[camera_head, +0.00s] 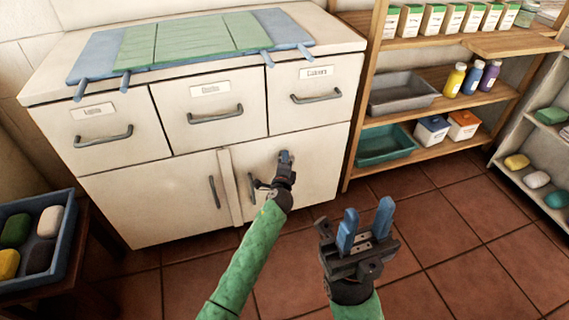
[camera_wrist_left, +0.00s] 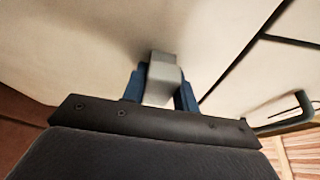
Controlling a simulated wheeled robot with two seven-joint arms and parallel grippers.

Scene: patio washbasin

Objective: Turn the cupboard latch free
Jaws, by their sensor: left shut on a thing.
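The white cupboard has two lower doors, a left door (camera_head: 165,200) and a right door (camera_head: 315,170), both flush with the front. My left gripper (camera_head: 285,158) is at the right door, shut on the latch. In the left wrist view the latch (camera_wrist_left: 162,82) is a grey block between the blue fingers, standing out from the pale door face. In the head view the gripper mostly hides the latch, so its turn angle cannot be told. My right gripper (camera_head: 365,230) is open and empty, over the floor in front of the cupboard.
Dark handles sit on the left door (camera_head: 214,191) and right door (camera_head: 250,188), the latter close to my left gripper. Three drawers are shut above. A wooden shelf (camera_head: 440,130) with bottles and trays stands right. A blue crate (camera_head: 70,235) is at left. Tiled floor is clear.

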